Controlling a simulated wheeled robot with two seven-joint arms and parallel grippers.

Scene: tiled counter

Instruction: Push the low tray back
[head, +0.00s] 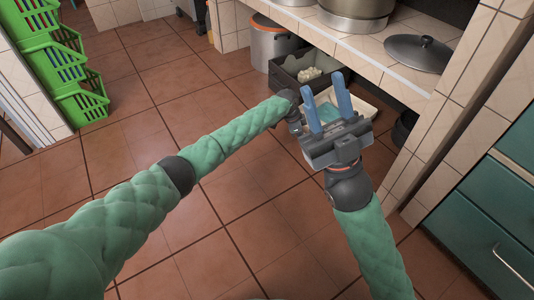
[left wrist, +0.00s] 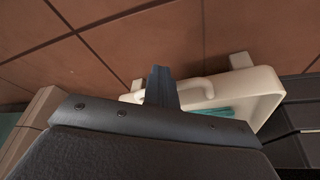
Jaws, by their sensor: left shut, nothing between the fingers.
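The low white tray (head: 367,106) is on the floor under the counter shelf, partly hidden behind my right gripper. In the left wrist view the tray (left wrist: 267,88) shows its pale rim, a handle (left wrist: 196,87) and something teal inside. My left gripper (left wrist: 160,72) is shut and empty, its fingers beside the handle; I cannot tell whether they touch it. In the head view its fingers are hidden behind the right gripper. My right gripper (head: 324,85) is open and empty, its two blue fingers apart, above the tray in the picture.
A dark crate (head: 287,80) with white items stands just behind the tray. A large pot (head: 272,42) is farther back. The tiled shelf (head: 345,42) with pots and a lid (head: 417,52) overhangs. Green crates (head: 75,85) stand at left; the floor between is clear.

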